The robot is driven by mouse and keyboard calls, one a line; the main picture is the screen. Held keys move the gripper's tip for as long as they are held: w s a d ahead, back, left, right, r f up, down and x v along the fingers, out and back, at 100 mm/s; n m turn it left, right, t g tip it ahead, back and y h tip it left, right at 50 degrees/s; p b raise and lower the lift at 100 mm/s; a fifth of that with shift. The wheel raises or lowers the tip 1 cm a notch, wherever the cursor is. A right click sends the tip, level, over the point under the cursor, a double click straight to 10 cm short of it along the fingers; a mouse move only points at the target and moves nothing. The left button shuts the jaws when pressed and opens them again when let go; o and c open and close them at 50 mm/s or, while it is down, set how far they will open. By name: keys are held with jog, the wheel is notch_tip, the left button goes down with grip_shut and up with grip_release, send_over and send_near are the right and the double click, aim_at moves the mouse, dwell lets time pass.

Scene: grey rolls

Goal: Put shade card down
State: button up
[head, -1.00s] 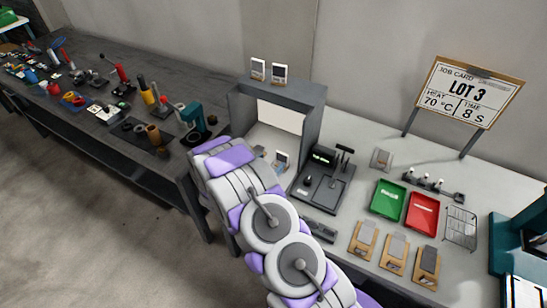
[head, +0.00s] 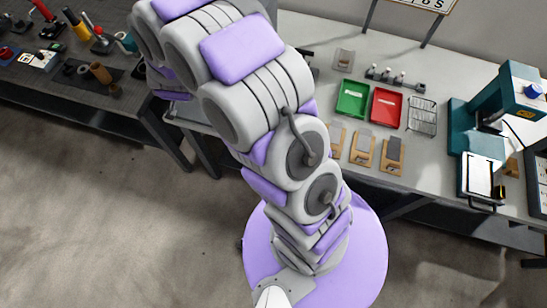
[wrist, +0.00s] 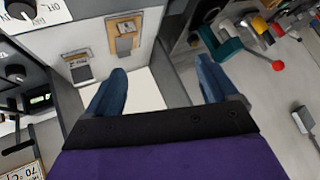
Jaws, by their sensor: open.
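My gripper (wrist: 160,85) is open in the wrist view, with two blue fingers apart and nothing held between them. A bright white panel (wrist: 145,92) shows between the fingers. In the head view my arm hides the booth, and my gripper is out of sight.
On the bench are a green tray (head: 352,98), a red tray (head: 386,106), a wire rack (head: 422,116) and several wooden boards with grey patches (head: 362,147). A teal press (head: 480,130) stands at right. A red-knobbed tool (wrist: 278,66) is right of the fingers.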

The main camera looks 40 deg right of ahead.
jog(key=s+a+r+n+g+y, duration=0.25)
jog(key=s+r, duration=0.35)
jog(key=s, duration=0.3)
jog(key=s+a+r+n+g+y, duration=0.25)
jog(key=s+r, duration=0.25)
jog(key=s, duration=0.4)
jog(key=s+d+r+g+h, duration=0.1)
jog(key=s+d, duration=0.2)
jog(key=s, duration=0.5)
jog(key=s+d+r+n+g+h, duration=0.1)
jog(key=s+d+r+g, duration=0.1)
jog(key=s, duration=0.7)
jog(key=s+d+r+n+g+h, duration=0.1)
jog(key=s+d, duration=0.3)
jog(key=s, duration=0.5)
jog(key=shift+s+r+g, duration=0.25)
jog(key=shift+r+g, duration=0.4)
jog(key=shift+g, duration=0.05)
